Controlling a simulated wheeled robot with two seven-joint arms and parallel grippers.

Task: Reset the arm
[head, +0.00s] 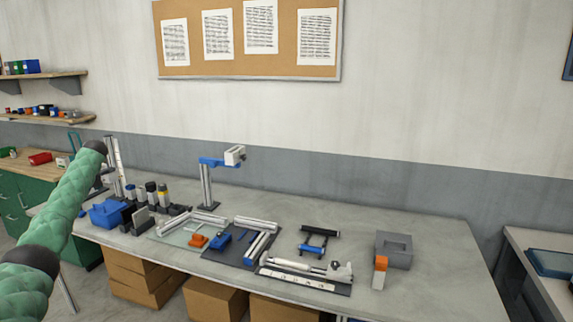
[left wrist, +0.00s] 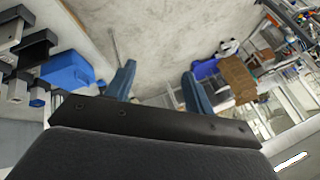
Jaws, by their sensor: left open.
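My left arm (head: 58,220) comes in from the left of the head view in a green padded sleeve, raised in front of the workbench's left end. Its gripper is not clearly visible there. In the left wrist view my left gripper (left wrist: 157,85) shows two blue fingers spread apart. Nothing is between them, so it is open and empty. The wrist view is tilted, with a blue object (left wrist: 68,72) and dark blocks to the left of the fingers, apart from them. My right arm and gripper are in neither view.
A grey workbench (head: 420,225) holds a blue block (head: 108,213), aluminium rails (head: 256,225), an orange part (head: 220,242), a grey block (head: 393,249) and a stand with a blue arm (head: 207,185). Cardboard boxes (head: 215,299) stand beneath. The bench's right end is mostly clear.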

